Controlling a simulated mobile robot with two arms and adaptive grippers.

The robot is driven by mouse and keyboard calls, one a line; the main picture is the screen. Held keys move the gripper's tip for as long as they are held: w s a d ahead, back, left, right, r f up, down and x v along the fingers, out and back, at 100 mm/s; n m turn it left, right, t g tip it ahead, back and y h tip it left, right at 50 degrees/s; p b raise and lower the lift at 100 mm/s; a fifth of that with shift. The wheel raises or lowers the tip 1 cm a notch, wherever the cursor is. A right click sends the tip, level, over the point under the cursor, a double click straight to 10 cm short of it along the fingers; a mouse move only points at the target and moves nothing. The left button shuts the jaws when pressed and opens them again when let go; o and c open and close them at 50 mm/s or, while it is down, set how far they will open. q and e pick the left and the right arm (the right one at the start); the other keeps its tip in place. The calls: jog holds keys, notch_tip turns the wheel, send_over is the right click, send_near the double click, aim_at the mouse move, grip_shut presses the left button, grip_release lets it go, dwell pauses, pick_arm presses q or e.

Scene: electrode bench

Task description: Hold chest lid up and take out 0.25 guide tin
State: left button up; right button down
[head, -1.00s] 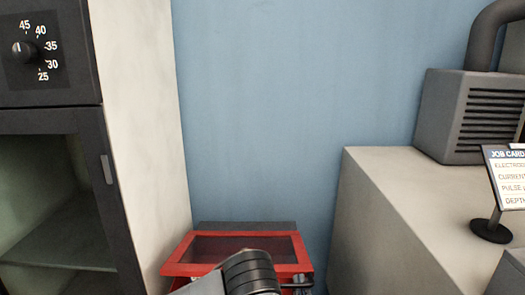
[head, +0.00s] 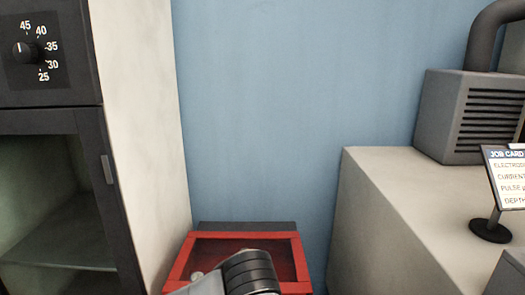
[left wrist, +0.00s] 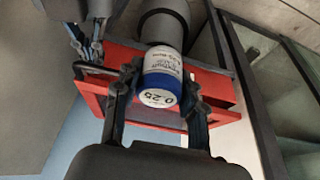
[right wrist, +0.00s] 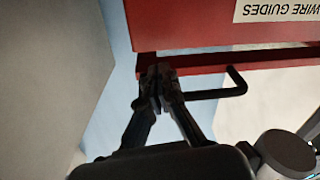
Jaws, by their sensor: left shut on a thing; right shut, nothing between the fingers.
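The 0.25 tin (left wrist: 165,75), white-labelled with a blue end marked 0.25, is between the fingers of my left gripper (left wrist: 160,92), which is shut on it. In the left wrist view it is in front of the red chest. The chest's red-framed lid (head: 290,240) with a dark window shows at the bottom of the head view, partly covered by my arm. My right gripper (right wrist: 157,88) is shut and empty beside the black lid handle (right wrist: 215,94); contact is unclear. The lid looks lowered; whether it is fully closed is unclear.
A tall cabinet with a dial (head: 24,50) and glass door stands left of the chest. A pale bench (head: 390,190) stands on the right, with a vented grey unit (head: 470,115) and a job card (head: 505,175). Blue wall is behind.

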jog(key=shift+s+a+f+m+h, duration=0.1)
jog(key=shift+a+f+m+h, duration=0.15)
jog(key=shift+a+f+m, duration=0.7)
jog(key=shift+a+f+m+h, duration=0.25)
jog(key=shift+a+f+m, duration=0.4)
jog(key=shift+a, duration=0.5)
jog(key=shift+s, duration=0.1)
jog(key=s, duration=0.8)
jog(key=shift+s+d, duration=0.2)
jog(key=shift+s, duration=0.2)
